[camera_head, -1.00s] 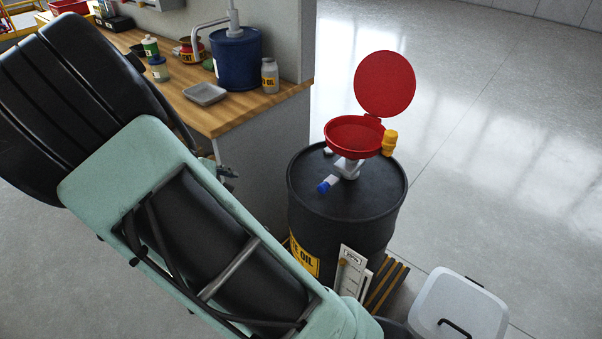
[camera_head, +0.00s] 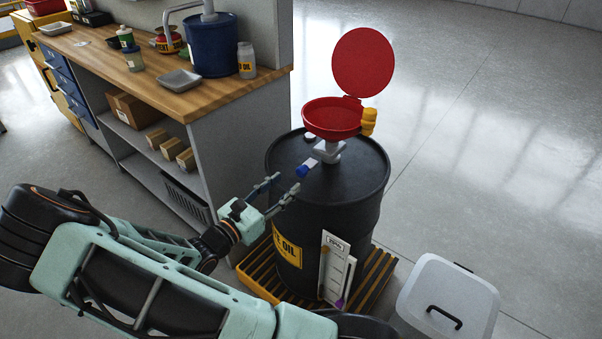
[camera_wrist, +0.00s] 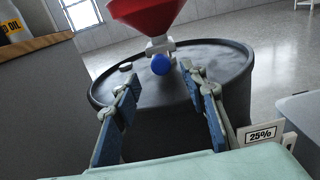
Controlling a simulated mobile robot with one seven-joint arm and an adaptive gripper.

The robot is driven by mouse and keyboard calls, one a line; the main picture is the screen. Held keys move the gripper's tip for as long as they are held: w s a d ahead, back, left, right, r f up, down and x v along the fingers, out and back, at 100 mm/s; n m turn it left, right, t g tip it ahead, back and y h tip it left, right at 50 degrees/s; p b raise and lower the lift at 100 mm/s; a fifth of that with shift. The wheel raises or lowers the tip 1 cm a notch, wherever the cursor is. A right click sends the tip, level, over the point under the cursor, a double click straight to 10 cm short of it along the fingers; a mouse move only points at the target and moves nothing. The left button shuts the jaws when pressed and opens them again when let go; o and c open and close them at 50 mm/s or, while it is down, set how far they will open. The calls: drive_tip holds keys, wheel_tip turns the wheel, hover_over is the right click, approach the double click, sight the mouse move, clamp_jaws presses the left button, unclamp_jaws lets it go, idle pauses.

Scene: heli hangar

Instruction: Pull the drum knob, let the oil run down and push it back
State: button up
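The black waste oil drum (camera_head: 335,205) stands on a yellow-and-black pallet. On its top a red funnel (camera_head: 331,119) with a raised red lid sits on a grey valve body. A blue knob (camera_head: 305,168) on a light stem sticks out of the valve toward the lower left. The knob also shows head-on in the wrist view (camera_wrist: 160,64). My gripper (camera_head: 284,187) is open and empty, just left of the drum and short of the knob. In the wrist view its fingers (camera_wrist: 160,86) are spread on either side below the knob, not touching it. The oil is not visible.
A wooden-topped workbench (camera_head: 146,72) with a blue bucket (camera_head: 212,46) and jars stands to the left, close to my arm. A white lidded bin (camera_head: 445,298) is at the lower right. A level sign (camera_head: 335,268) is at the drum's front. Floor behind the drum is clear.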

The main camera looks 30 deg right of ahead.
sight(299, 173)
drive_tip(key=b+x, duration=0.1)
drive_tip(key=x, duration=0.7)
drive_tip(key=shift+c, duration=0.3)
clamp_jaws()
